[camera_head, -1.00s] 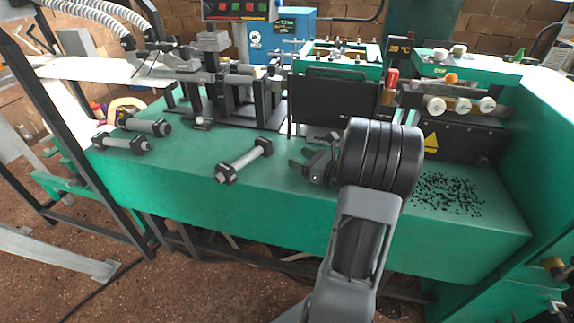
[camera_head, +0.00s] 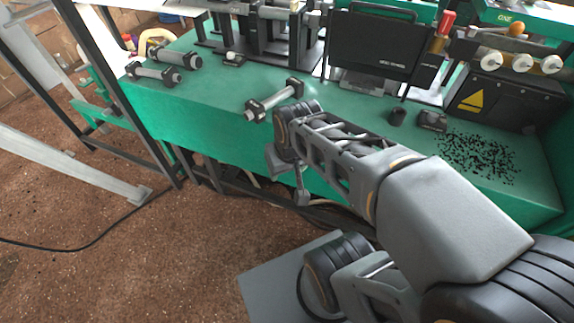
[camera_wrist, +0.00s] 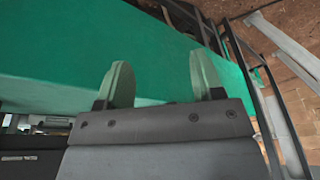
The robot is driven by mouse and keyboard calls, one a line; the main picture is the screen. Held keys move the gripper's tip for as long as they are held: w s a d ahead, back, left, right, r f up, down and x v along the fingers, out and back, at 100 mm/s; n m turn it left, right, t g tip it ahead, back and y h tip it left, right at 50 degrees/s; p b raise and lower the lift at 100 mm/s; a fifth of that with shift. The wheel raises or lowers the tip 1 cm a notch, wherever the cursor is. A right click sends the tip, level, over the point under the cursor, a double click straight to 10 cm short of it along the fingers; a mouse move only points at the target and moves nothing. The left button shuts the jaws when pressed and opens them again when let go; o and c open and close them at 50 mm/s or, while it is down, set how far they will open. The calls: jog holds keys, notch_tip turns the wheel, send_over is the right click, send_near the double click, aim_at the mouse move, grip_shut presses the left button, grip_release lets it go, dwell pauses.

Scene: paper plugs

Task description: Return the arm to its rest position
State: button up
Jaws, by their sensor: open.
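My gripper (camera_wrist: 164,72) shows in the wrist view with its two pale green fingers wide apart and nothing between them. Beyond the fingers is the plain green side of the bench. In the head view my arm (camera_head: 350,160) reaches from the lower right to the bench's front edge. Its wrist end is at the edge, with grey parts hanging down in front of it; the fingers are not clear there.
The green bench (camera_head: 225,125) carries a grey rod with black ends (camera_head: 274,100) just beyond my wrist. Two similar rods lie at the left (camera_head: 153,75). Small black pieces (camera_head: 433,121) and scattered black bits (camera_head: 480,157) lie at the right. A black frame post (camera_head: 115,85) stands left.

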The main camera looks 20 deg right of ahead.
jog(key=shift+r, duration=0.1)
dwell(0.3)
jog(key=w+p+v, duration=0.2)
jog(key=p+v, duration=0.7)
jog(key=w+r+p+v, duration=0.1)
jog(key=w+p+v, duration=0.1)
jog(key=p+v, duration=0.7)
jog(key=shift+a+r+n+t, duration=0.3)
jog(key=shift+a+r+t, duration=0.1)
jog(key=shift+r, duration=0.15)
